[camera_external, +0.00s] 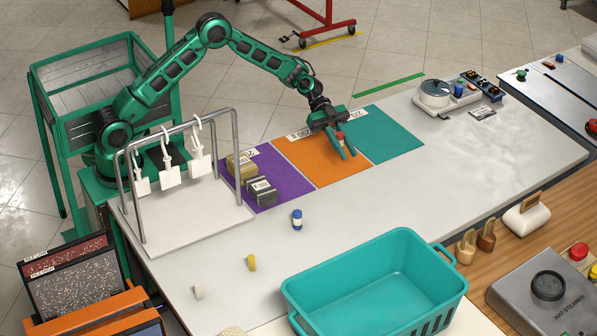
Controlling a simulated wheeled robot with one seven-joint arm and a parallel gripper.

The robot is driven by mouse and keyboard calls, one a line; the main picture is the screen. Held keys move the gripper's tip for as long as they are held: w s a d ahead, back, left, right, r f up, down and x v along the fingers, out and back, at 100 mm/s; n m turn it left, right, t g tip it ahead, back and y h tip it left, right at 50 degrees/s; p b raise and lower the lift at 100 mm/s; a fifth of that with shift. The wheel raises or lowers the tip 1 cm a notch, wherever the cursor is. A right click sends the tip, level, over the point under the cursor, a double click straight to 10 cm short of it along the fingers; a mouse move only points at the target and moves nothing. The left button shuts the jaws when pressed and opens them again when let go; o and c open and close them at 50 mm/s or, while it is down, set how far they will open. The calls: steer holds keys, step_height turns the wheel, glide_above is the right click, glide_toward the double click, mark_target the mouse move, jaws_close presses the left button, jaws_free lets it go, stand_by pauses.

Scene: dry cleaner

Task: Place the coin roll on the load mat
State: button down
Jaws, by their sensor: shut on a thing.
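My gripper (344,150) is shut on a small reddish roll (340,137), which I take to be the coin roll. It is partly hidden between the teal fingers. My gripper points down over the right part of the orange mat (310,165), near its border with the teal mat (392,135). I cannot tell whether the roll touches the surface. A purple mat (285,188) lies to the left, with a tan block (241,166) and a dark grey block (261,190) on it. White labels lie along the mats' back edges, too small to read surely, so I cannot tell which is the load mat.
A blue-and-white small cylinder (297,220), a yellow piece (252,262) and a white piece (197,291) stand on the counter. A metal rack (178,130) with white tags is at left. A teal basket (375,285) stands in front.

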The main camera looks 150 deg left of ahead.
steer(key=s+a+r+n+g+y, duration=0.15)
steer(key=s+a+n+y, duration=0.5)
steer(key=s+a, duration=1.65)
glide_above(368, 138)
steer(key=shift+y, duration=0.45)
step_height(368, 138, down, 7)
steer(key=shift+d+r, duration=0.1)
steer(key=shift+r, duration=0.1)
steer(key=shift+w+f, duration=0.1)
steer(key=shift+f, duration=1.9)
steer(key=shift+f, duration=0.15)
steer(key=c, duration=1.6)
jaws_free()
steer(key=shift+c, duration=0.2)
steer(key=shift+o, duration=0.3)
